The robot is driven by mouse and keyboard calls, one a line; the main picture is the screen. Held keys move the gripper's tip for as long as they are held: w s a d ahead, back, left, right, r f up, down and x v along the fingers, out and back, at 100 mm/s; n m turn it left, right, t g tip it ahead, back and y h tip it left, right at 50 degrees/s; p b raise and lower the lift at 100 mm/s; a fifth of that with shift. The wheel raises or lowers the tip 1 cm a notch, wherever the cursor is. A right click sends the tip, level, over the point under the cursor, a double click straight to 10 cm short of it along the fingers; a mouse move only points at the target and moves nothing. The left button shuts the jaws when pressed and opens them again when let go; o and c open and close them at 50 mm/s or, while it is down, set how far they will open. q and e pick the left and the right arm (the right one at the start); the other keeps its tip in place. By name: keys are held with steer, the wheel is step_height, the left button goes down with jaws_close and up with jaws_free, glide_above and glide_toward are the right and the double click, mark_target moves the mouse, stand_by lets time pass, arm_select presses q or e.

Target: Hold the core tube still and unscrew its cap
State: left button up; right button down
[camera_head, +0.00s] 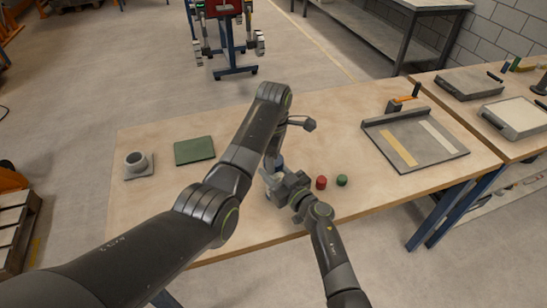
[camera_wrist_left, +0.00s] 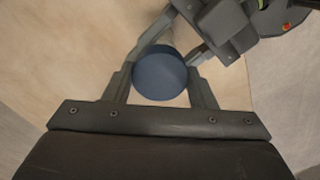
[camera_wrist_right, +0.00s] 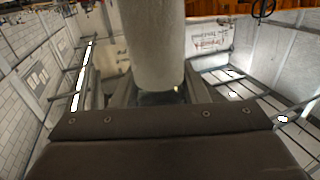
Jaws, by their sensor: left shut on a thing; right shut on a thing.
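The blue cap (camera_wrist_left: 160,78) sits between the two fingers of my left gripper (camera_wrist_left: 162,72), which is shut on it from above. The core tube (camera_wrist_right: 157,45) is a pale grey cylinder. My right gripper (camera_wrist_right: 157,88) is shut around it, with its fingers on either side. In the head view, my right gripper (camera_head: 274,181) is low over the table, just below the blue cap (camera_head: 277,162). My left arm covers much of the left gripper there. The tube is mostly hidden in the head view, and the join between cap and tube cannot be seen clearly.
A red cylinder (camera_head: 321,182) and a green cylinder (camera_head: 342,180) stand just right of my right gripper on the table (camera_head: 240,232). A shallow grey tray (camera_head: 427,157) lies right.

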arm_select(q)
steer(key=shift+r, duration=0.95)
steer(key=shift+r, duration=0.1)
steer(key=shift+r, duration=1.95)
arm_select(e)
steer(key=c, duration=0.7)
jaws_free()
steer(key=shift+c, duration=0.2)
steer(key=shift+s, duration=0.1)
